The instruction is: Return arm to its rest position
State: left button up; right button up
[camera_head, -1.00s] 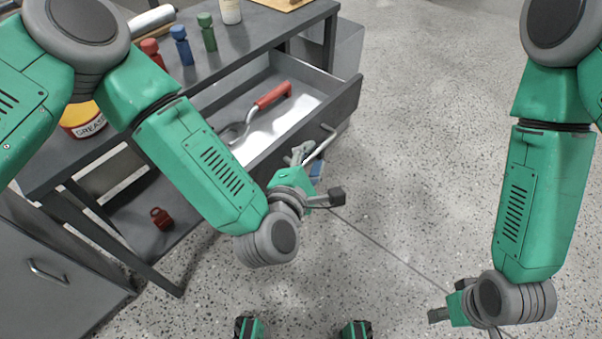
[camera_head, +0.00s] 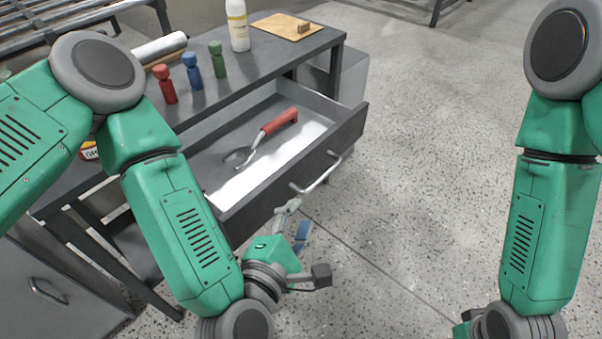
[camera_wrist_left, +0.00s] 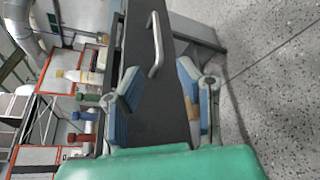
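My left arm (camera_head: 180,235) comes in from the left and bends down in front of the open drawer (camera_head: 345,135). Its gripper (camera_head: 297,222) is below the drawer handle (camera_head: 318,174), with a small gap between them in the picture. In the left wrist view the two blue-padded fingers (camera_wrist_left: 160,92) are spread apart, with the dark drawer front showing between them and nothing held. The handle also shows there (camera_wrist_left: 155,45), ahead of the fingers. My right arm (camera_head: 540,230) hangs at the right; its gripper is below the frame.
The drawer holds a red-handled tool (camera_head: 278,122). Open speckled floor (camera_head: 430,170) lies between my arms.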

pick_arm(q)
jog(key=s+a+f+m+g+p, duration=0.4)
jog(key=s+a+f+m+g, duration=0.3)
jog(key=m, duration=0.5)
jog(key=s+a+f+m+g+y+p, duration=0.1)
jog(key=s+a+m+g+y+p, duration=0.1)
jog(key=a, duration=0.7)
jog(key=s+a+f+m+g+y+p, duration=0.1)
jog(key=s+a+m+g+y, duration=0.1)
jog(key=s+a+m+g, duration=0.3)
jog(key=s+a+m, duration=0.2)
jog(key=a, duration=0.2)
jog(key=shift+s+a+f+y+p, duration=0.25)
jog(key=shift+s+a+y+p, duration=0.05)
jog(key=shift+a+y+p, duration=0.1)
jog(key=shift+w+d, duration=0.1)
